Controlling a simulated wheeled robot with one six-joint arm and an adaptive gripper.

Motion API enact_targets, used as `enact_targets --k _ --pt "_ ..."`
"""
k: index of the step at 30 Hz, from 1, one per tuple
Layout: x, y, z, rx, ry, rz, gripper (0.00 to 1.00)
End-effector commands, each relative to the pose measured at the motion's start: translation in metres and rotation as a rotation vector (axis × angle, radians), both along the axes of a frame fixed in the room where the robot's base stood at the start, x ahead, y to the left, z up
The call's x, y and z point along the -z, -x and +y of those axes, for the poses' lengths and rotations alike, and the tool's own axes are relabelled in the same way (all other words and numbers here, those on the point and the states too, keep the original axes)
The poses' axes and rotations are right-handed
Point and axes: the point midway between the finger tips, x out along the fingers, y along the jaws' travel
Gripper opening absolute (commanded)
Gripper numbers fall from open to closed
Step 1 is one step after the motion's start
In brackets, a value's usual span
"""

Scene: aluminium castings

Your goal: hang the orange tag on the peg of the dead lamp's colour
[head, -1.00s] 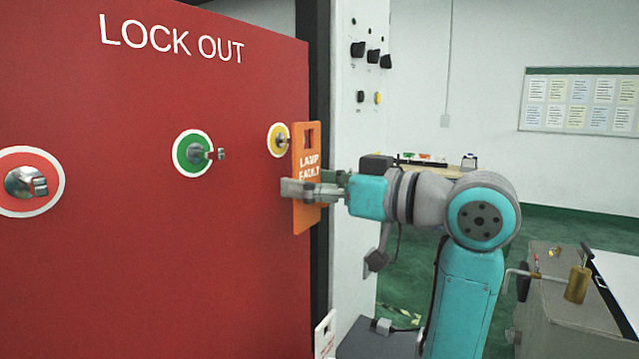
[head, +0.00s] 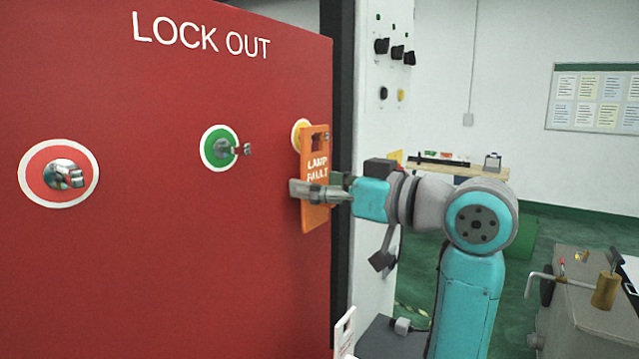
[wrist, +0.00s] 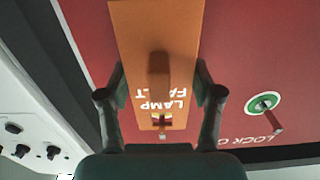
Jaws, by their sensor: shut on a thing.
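My gripper (head: 322,189) is shut on the orange tag (head: 316,215), which reads LAMP FAULT and hangs upright in front of the red board. The tag also shows in the wrist view (wrist: 150,35), between both fingers. Its slot is at the top in the head view. The yellow-ringed peg (head: 299,130) is mostly hidden behind the tag's upper left edge. A small grey tip shows at the slot in both views; I cannot tell how far the peg passes through. The green-ringed peg (head: 232,149) and red-ringed peg (head: 67,178) are bare. I cannot make out a dead lamp.
The red LOCK OUT board (head: 180,270) fills the left side. A white cabinet with dark knobs (head: 397,52) stands right of it. A cart with a brass-coloured part (head: 606,290) is at the lower right. A bench (head: 465,170) stands behind my arm.

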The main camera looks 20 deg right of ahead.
Motion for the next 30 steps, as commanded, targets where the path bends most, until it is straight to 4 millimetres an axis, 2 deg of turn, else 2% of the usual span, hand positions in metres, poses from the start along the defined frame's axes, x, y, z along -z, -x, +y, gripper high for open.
enact_targets --k 11,12,14,15,26,30 --pt "0.000 0.000 0.000 0.000 0.000 0.000 0.30" --pt "0.000 0.000 0.000 0.000 0.000 0.000 0.75" --pt "0.000 0.000 0.000 0.000 0.000 0.000 0.90" --pt "0.000 0.000 0.000 0.000 0.000 0.000 0.94" --pt "0.000 0.001 -0.001 0.001 0.000 0.000 0.94" --pt "0.000 0.011 -0.009 0.002 0.001 -0.001 0.94"
